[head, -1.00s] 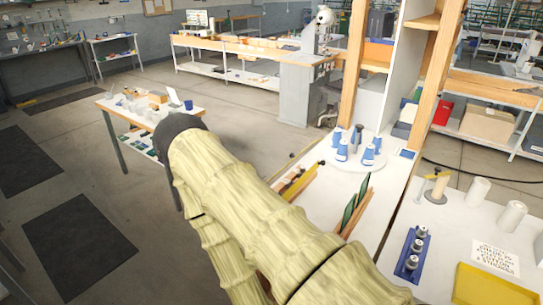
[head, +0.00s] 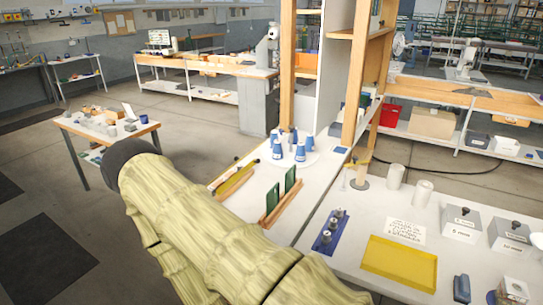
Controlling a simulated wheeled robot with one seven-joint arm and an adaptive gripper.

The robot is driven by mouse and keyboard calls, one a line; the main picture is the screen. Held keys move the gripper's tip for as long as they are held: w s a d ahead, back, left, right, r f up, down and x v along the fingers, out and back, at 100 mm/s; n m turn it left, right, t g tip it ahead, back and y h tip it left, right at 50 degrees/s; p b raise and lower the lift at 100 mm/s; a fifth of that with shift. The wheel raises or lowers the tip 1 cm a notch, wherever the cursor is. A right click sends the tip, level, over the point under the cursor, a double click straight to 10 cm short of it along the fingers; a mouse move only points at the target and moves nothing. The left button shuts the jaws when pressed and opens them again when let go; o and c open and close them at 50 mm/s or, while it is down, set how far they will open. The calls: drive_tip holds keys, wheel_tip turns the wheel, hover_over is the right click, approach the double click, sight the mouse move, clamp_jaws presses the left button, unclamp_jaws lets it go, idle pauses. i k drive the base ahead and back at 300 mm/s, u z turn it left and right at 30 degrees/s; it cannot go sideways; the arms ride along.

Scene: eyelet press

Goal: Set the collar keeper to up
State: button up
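I cannot make out a collar keeper in the head view. A pale machine (head: 268,47) stands on a grey pedestal at the back, and another pale machine (head: 465,60) stands on the far right bench. Both are too small to show any keeper or its position, and I cannot tell whether either is the eyelet press. My own arm, pale yellow with a dark joint, crosses the lower left and hides part of the near bench. My gripper is not in view.
The near bench carries blue-and-white bottles (head: 300,150), green boards in a wooden rack (head: 290,180), a blue holder (head: 328,235), a yellow tray (head: 400,265) and grey boxes (head: 461,222). A small table (head: 107,135) stands left. Floor between it and the back benches is clear.

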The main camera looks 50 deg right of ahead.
sight(239, 175)
drive_tip(key=z, duration=1.05)
